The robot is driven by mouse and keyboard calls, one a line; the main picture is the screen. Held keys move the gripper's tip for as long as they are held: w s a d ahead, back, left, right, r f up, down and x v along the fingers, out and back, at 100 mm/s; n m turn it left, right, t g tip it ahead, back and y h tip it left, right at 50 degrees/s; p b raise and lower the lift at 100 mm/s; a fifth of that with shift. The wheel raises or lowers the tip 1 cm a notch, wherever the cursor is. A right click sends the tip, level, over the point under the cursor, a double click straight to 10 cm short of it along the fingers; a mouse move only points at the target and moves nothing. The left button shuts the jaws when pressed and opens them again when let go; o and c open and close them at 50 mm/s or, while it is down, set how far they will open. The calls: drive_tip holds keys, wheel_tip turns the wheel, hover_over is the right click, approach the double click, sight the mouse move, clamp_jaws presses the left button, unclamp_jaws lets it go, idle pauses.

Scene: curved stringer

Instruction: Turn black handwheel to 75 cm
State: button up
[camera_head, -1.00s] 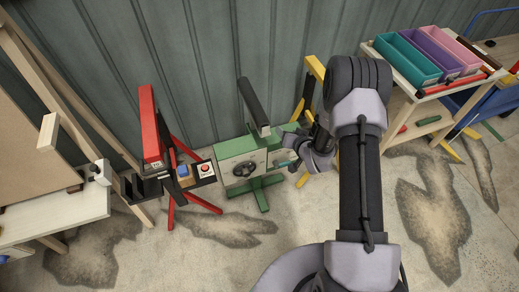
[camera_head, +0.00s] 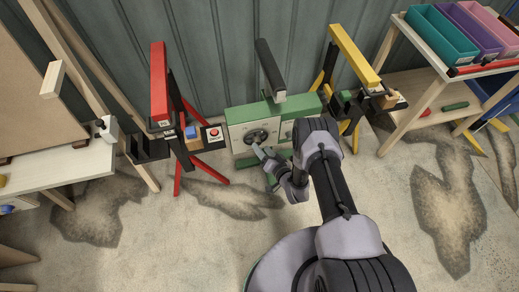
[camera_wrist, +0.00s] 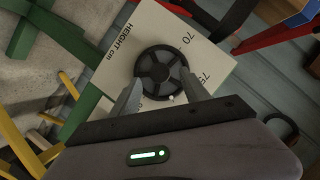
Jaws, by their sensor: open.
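The black handwheel (camera_head: 256,136) sits on a pale plate on the front of the green stand (camera_head: 302,103). In the wrist view the spoked handwheel (camera_wrist: 162,72) is near the middle, on the pale plate (camera_wrist: 128,48) marked "HEIGHT cm" with 70 and 75 on it. A small white mark shows by the wheel's lower rim. My gripper (camera_wrist: 160,77) is open, its fingers reaching up to the left and right sides of the wheel. I cannot tell whether they touch it. In the head view my gripper (camera_head: 262,153) is just in front of the wheel.
A red stand (camera_head: 159,85) with a red button box (camera_head: 213,135) is on the left, and a yellow stand (camera_head: 353,55) on the right. A shelf with a teal bin (camera_head: 440,40) is at far right. A wooden workbench (camera_head: 75,168) is at far left. The floor in front is clear.

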sight(256, 140)
drive_tip(key=b+x, duration=0.1)
drive_tip(key=x, duration=0.2)
drive_tip(key=shift+c, duration=0.2)
clamp_jaws()
